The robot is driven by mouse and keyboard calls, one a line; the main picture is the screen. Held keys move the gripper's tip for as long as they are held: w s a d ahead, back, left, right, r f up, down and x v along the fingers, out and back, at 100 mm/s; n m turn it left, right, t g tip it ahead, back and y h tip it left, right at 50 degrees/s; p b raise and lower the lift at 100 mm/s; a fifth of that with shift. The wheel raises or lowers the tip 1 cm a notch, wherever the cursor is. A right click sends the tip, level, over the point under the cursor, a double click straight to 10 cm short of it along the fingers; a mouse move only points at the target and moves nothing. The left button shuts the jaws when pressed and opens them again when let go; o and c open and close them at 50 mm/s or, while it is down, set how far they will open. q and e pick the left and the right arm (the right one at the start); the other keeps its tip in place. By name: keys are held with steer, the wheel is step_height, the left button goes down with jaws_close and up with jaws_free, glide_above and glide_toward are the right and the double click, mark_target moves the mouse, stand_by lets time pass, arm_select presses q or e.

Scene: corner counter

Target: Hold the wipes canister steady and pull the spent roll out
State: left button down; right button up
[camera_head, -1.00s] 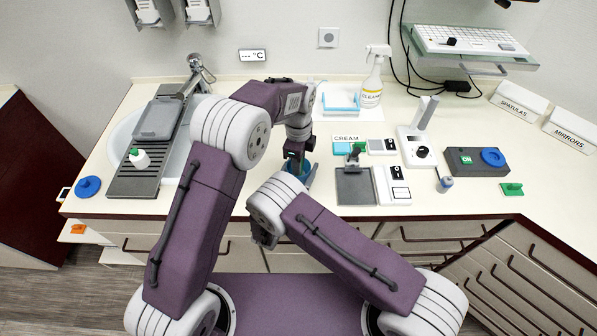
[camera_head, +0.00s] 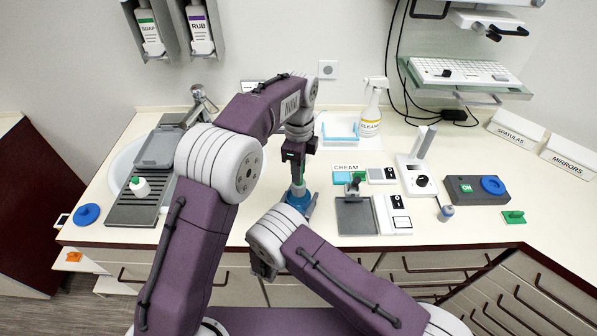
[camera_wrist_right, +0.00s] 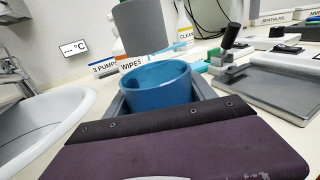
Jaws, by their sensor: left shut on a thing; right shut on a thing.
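The blue wipes canister (camera_head: 299,197) stands on the counter in front of my arms. In the right wrist view it is an open blue cup (camera_wrist_right: 158,88) between the grey fingers of my right gripper (camera_wrist_right: 160,92), which is shut on it. My left gripper (camera_head: 297,157) is above the canister and shut on the spent roll (camera_head: 298,174). In the right wrist view the roll is a plain grey cylinder (camera_wrist_right: 142,28); its lower end shows just above the canister's rim. My right forearm hides part of the canister's surroundings in the head view.
A sink with a grey drainer (camera_head: 137,205) lies to the left. A spray bottle (camera_head: 371,110) and blue tray (camera_head: 341,131) stand behind.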

steer(key=o, duration=1.7)
steer(key=shift+c, duration=0.2)
steer(key=v, duration=0.7)
steer(key=shift+s+a, duration=0.15)
steer(key=shift+s, duration=0.05)
arm_select(q)
steer(key=shift+f, duration=0.1)
arm_select(e)
steer(key=shift+s+f, duration=0.1)
